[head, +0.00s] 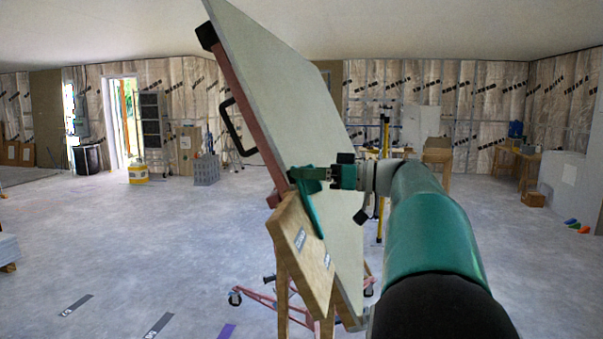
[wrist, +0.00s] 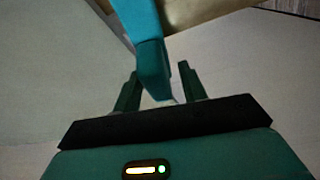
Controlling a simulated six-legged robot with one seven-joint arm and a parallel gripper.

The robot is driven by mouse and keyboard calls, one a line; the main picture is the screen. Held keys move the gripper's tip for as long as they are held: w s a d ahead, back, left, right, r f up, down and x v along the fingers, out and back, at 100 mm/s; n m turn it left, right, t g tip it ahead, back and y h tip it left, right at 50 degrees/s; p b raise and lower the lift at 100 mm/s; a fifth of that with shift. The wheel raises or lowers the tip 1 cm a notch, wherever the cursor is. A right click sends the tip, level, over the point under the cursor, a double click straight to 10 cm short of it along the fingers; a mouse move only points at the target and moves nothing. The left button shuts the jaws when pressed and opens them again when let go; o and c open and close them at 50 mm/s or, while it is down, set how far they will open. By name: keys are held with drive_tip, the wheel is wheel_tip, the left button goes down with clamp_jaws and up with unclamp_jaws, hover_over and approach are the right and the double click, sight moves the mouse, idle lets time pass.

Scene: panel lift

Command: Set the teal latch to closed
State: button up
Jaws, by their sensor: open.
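The teal latch (head: 314,215) is a flat lever on the pale tilted panel's lift, beside a wooden board (head: 300,248) with grey labels. In the wrist view the latch (wrist: 143,20) comes down from the top and its darker end lies between my fingers. My gripper (head: 306,175) is at the latch's upper part in the head view. In the wrist view my gripper (wrist: 158,72) is open, with a finger on each side of the latch end. I cannot tell whether either finger touches it. The latch's pivot is not clearly visible.
The large pale panel (head: 290,90) leans close beside my gripper. It rests on a reddish lift frame (head: 250,120) with a black handle (head: 233,128) and wheeled legs below. Wooden legs stand under the board. The floor to the left is mostly clear.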

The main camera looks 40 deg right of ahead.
drive_tip(key=shift+x, duration=0.8)
clamp_jaws()
